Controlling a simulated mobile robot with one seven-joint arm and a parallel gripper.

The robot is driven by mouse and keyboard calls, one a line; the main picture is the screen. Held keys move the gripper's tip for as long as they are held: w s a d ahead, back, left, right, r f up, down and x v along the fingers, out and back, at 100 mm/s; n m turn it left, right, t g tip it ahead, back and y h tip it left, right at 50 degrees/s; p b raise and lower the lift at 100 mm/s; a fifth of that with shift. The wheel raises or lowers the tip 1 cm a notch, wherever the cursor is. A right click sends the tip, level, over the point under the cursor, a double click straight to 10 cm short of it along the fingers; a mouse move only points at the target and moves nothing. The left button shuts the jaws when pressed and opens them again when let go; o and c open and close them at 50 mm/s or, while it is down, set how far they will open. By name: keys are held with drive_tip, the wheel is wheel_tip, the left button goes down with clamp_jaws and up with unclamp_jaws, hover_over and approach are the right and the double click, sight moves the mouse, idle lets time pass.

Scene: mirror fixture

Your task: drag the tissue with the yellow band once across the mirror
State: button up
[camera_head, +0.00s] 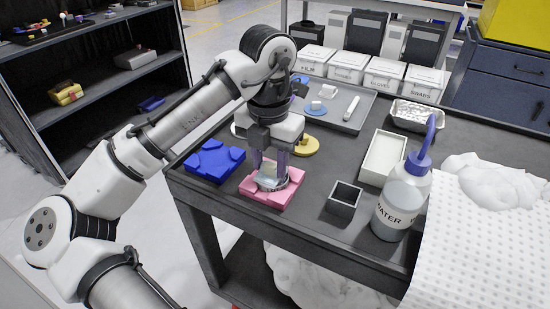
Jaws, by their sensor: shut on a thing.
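The round mirror (271,184) lies in a pink fixture (284,199) near the table's front edge. My gripper (272,174) points down over the mirror, its fingers low at its surface. It is shut on a small pale thing, which looks like the tissue; the fingers hide most of it, and no yellow band can be made out. I cannot tell whether it touches the mirror. A yellow round holder (307,146) stands just behind my gripper, partly hidden.
A blue fixture (214,163) stands left of the pink one. A dark open box (344,199), a water bottle (402,203) and a white tray (383,158) stand to the right. A grey tray (358,122) and several lidded boxes (347,65) are behind.

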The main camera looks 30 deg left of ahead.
drive_tip(key=shift+a+r+p, duration=0.15)
drive_tip(key=shift+a+p, duration=0.5)
drive_tip(key=shift+a, duration=0.4)
drive_tip(key=shift+a+p, duration=0.5)
drive_tip(key=shift+a, duration=0.25)
wheel_tip(320, 180, up, 7)
drive_tip(key=p, duration=0.8)
drive_tip(key=shift+f, duration=0.2)
